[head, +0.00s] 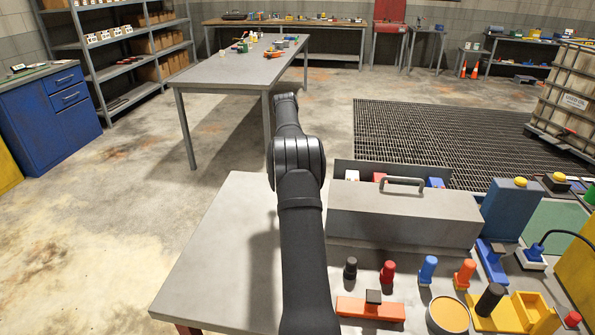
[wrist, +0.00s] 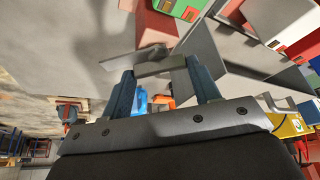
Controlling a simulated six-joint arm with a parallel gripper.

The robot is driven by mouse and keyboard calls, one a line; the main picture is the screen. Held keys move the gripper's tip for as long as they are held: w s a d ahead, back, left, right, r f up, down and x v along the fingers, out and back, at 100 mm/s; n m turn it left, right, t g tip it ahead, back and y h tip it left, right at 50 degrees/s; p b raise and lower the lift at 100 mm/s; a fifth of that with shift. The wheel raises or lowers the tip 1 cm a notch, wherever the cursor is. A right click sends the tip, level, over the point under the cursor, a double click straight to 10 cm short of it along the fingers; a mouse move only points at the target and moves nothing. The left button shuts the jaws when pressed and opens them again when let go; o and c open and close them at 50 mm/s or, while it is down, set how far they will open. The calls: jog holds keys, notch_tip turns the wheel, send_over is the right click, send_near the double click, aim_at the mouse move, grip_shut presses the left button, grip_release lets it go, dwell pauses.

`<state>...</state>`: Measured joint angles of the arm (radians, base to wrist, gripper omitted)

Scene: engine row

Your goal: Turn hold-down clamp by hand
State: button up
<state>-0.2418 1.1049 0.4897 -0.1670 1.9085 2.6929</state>
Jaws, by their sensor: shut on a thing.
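In the wrist view, my gripper (wrist: 160,72) has two dark blue fingers set apart. They are shut on a short grey bar (wrist: 160,67) that spans between the fingertips. A flat grey plate (wrist: 128,60) lies just beyond the bar, and I cannot tell whether they are joined. The bar may be part of the hold-down clamp, but its full shape is hidden. In the head view my arm reaches away over the near bench, and neither the gripper nor a clear hold-down clamp shows.
In the head view, a grey toolbox (head: 400,222) and several coloured knobbed parts crowd the near bench (head: 200,270) right of my arm. A long table (head: 225,75) stands ahead. A floor grating (head: 440,140) lies at right. Red and green boxes (wrist: 178,10) show in the wrist view.

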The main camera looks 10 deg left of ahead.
jog(key=shift+w+d+r+m+y, duration=0.1)
jog(key=shift+r+m+y, duration=0.15)
jog(key=shift+m, duration=0.55)
jog(key=shift+r+m+y, duration=0.15)
jog(key=shift+m+y, duration=0.1)
jog(key=shift+m, duration=0.55)
jog(key=shift+g, duration=0.3)
jog(key=o, duration=1.3)
jog(key=shift+c, duration=0.2)
jog(key=shift+o, duration=0.7)
jog(key=shift+f, duration=0.15)
